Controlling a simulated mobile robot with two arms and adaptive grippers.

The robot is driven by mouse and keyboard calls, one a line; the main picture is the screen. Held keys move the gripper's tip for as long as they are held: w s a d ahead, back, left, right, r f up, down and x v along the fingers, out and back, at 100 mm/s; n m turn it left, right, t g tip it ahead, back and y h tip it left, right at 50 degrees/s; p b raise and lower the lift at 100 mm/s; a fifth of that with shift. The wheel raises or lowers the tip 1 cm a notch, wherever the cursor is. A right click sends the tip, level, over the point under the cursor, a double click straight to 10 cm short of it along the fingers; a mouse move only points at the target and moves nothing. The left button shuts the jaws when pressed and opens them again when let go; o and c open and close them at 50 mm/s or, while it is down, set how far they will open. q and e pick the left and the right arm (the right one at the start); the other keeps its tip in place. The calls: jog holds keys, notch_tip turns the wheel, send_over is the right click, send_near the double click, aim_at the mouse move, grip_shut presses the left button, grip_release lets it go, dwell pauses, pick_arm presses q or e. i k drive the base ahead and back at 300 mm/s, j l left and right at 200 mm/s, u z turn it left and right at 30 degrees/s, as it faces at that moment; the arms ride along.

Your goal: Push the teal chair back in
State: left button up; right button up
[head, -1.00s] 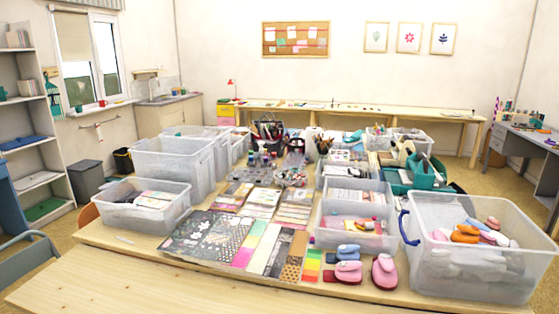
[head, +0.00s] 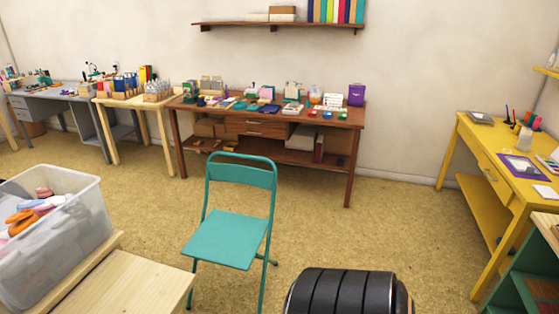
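The teal chair (head: 226,238) stands upright on the carpet near the middle of the head view. Its backrest (head: 240,171) is on the far side, towards the brown desk, and its seat is on the near side. A gap of open floor lies between the chair and the brown desk (head: 268,118). The corner of the light wooden table (head: 137,284) is at the lower left, near the chair's seat. The lower ends of the chair's front legs are cut off by the frame edge. Neither of my grippers is in view.
A clear bin (head: 62,235) with stamps and punches stands on the light table. Carpet (head: 370,225) is free between the chair and yellow desk.

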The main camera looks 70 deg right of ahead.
aim_at(229, 240)
jog(key=z, duration=1.85)
jog(key=i+l+z, duration=0.1)
jog(key=i+l, duration=0.2)
jog(key=i, duration=0.15)
jog(key=i+l+z, duration=0.1)
jog(key=i+l, duration=0.15)
jog(key=i, duration=0.2)
jog(key=i+l, duration=0.2)
jog(key=i, duration=0.3)
jog(key=z, duration=0.05)
